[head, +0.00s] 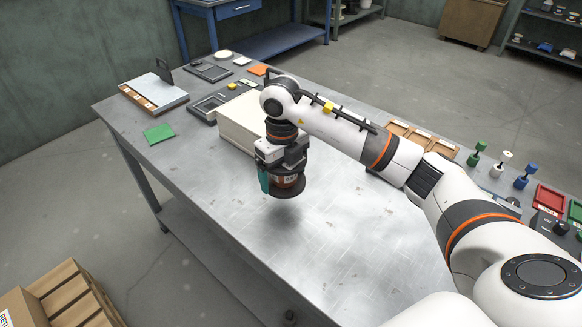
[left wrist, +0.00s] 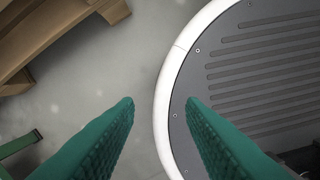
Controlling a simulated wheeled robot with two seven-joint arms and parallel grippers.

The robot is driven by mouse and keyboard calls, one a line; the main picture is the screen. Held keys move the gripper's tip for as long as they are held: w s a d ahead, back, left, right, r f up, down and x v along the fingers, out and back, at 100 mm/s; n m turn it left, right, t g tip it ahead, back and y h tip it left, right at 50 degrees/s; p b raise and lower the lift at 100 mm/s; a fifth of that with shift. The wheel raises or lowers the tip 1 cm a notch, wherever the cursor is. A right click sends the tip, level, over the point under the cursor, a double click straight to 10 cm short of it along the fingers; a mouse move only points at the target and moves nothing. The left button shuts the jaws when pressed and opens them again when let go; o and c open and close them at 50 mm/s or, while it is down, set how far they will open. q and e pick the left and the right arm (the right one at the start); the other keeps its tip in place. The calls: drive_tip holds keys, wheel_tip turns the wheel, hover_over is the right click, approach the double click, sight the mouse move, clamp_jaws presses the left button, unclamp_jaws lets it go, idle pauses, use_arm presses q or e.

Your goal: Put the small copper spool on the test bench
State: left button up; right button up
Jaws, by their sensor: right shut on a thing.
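My right gripper (head: 281,175) is shut on the small copper spool (head: 288,181), which has dark flanges and a copper-coloured winding with a label. It holds the spool upright above the grey metal bench top (head: 335,240), with a dark shadow below on the surface. Part of the spool is hidden behind the green finger. My left gripper (left wrist: 160,105) shows only in the left wrist view. Its two green fingers are apart with nothing between them, above the floor and my round base.
A cream box (head: 236,122) stands behind the held spool. Green, white and blue pegs (head: 499,163) and a red tray (head: 549,198) are at the right. The bench's front middle is clear.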

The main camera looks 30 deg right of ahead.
sight(284, 204)
drive_tip(key=shift+s+a+f, duration=0.1)
drive_tip(key=shift+s+f, duration=0.05)
drive_tip(key=shift+f, duration=0.5)
drive_tip(key=shift+s+a+f, duration=0.1)
drive_tip(key=shift+f, duration=0.5)
drive_tip(key=shift+d+f, duration=0.1)
drive_tip(key=shift+f, duration=0.25)
drive_tip(key=shift+w+f+p, duration=0.15)
drive_tip(key=shift+f+p, duration=0.15)
drive_tip(key=shift+f, duration=0.35)
wheel_tip(284, 204, down, 3)
drive_tip(key=shift+r, duration=0.15)
drive_tip(key=o, duration=1.2)
drive_tip(key=shift+o, duration=0.2)
drive_tip(key=shift+r, duration=0.35)
use_arm(q)
drive_tip(key=shift+s+a+f+b, duration=0.15)
drive_tip(key=shift+s+f+b, duration=0.1)
drive_tip(key=shift+s+b, duration=0.25)
drive_tip(key=shift+s+a+f+b, duration=0.2)
drive_tip(key=shift+s+b, duration=0.1)
drive_tip(key=shift+s, duration=0.25)
use_arm(e)
wheel_tip(284, 204, up, 11)
drive_tip(key=shift+r, duration=0.15)
